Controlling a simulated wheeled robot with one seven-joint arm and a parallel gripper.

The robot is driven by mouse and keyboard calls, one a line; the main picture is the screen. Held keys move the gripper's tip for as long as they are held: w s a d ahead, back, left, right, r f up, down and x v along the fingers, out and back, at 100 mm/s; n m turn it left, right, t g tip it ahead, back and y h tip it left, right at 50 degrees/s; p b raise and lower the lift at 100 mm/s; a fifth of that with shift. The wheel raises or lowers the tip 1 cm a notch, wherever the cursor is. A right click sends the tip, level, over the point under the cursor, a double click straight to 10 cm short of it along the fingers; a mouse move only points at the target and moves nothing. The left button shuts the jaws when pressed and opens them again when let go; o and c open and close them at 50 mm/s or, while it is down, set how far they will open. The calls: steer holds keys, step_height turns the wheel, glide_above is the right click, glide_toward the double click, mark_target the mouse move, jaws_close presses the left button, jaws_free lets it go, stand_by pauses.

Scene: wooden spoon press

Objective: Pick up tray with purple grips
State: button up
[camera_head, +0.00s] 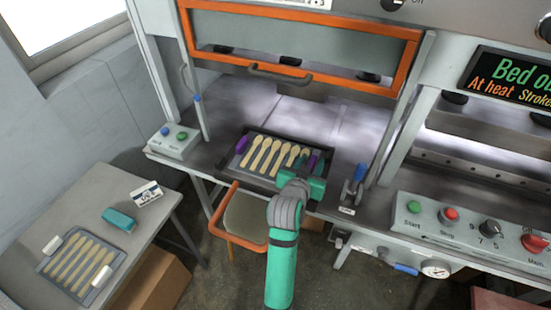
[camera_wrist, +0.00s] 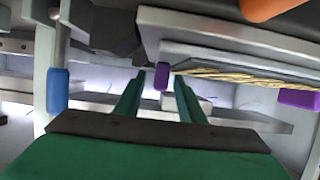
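The dark tray (camera_head: 256,177) with purple grips lies on the press bed with several wooden spoons (camera_head: 267,156) in it. Its left purple grip (camera_head: 242,144) is clear, and its right purple grip (camera_head: 311,162) is partly covered by my gripper (camera_head: 304,178). In the wrist view my gripper (camera_wrist: 160,77) is open, with its two green fingers apart. The near purple grip (camera_wrist: 162,76) shows between the fingertips, and I cannot tell whether they touch it. The other purple grip (camera_wrist: 300,98) is at the right edge, with the tray seen edge-on.
An orange-framed guard (camera_head: 300,40) with a handle is raised above the bed. A blue-handled lever (camera_head: 358,178) stands right of my gripper. A side table (camera_head: 120,180) holds a white-gripped tray (camera_head: 48,268), a teal block (camera_head: 118,220) and a card (camera_head: 146,194).

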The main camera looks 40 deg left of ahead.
steer(key=shift+w+f, duration=0.1)
steer(key=shift+w, duration=0.15)
jaws_close()
